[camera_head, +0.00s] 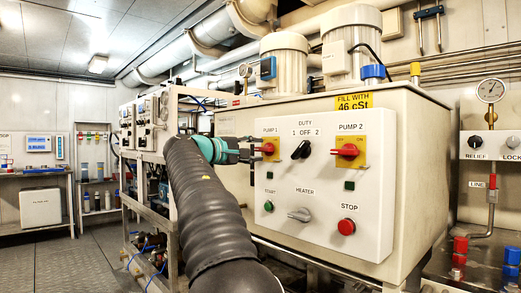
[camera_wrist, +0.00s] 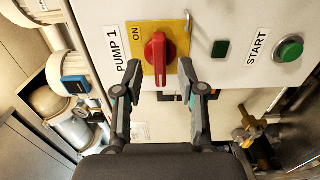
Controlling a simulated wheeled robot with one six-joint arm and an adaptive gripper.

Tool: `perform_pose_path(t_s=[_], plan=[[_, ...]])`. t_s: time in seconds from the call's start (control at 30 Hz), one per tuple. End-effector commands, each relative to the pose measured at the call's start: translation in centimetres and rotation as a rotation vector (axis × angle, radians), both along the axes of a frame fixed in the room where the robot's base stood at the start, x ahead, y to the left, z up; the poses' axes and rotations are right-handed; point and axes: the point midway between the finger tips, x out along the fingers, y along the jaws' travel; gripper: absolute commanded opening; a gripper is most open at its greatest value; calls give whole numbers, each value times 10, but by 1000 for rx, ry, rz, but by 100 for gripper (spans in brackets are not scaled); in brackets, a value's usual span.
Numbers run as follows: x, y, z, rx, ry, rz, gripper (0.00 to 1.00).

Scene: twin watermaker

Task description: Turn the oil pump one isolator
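The pump one isolator is a red rotary handle (camera_wrist: 157,58) on a yellow plate (camera_wrist: 174,28) beside the "PUMP 1" label. In the wrist view the handle stands upright in the picture, near the "ON" mark. In the head view the handle (camera_head: 268,148) lies roughly level on the white panel (camera_head: 328,220). My gripper (camera_wrist: 158,72) is open, with one finger on each side of the handle's lower end. I cannot tell whether either finger touches it. In the head view my gripper (camera_head: 252,152) comes at the handle from the left.
The black duty selector (camera_head: 301,149) and red pump 2 handle (camera_head: 347,151) are to the right. Below are the green start button (camera_head: 268,206), heater knob (camera_head: 299,214) and red stop button (camera_head: 346,227). Open floor (camera_head: 75,262) lies at the left.

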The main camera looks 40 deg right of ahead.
Motion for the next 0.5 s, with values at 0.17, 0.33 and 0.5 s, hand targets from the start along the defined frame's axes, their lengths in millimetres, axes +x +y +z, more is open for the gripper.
perform_pose_path(t_s=[0.17, 0.33, 0.5], plan=[[2, -20, 0, 1, 1, -1, 40], [2, -27, 0, 1, 0, 0, 40], [2, -27, 0, 1, 0, 0, 40]])
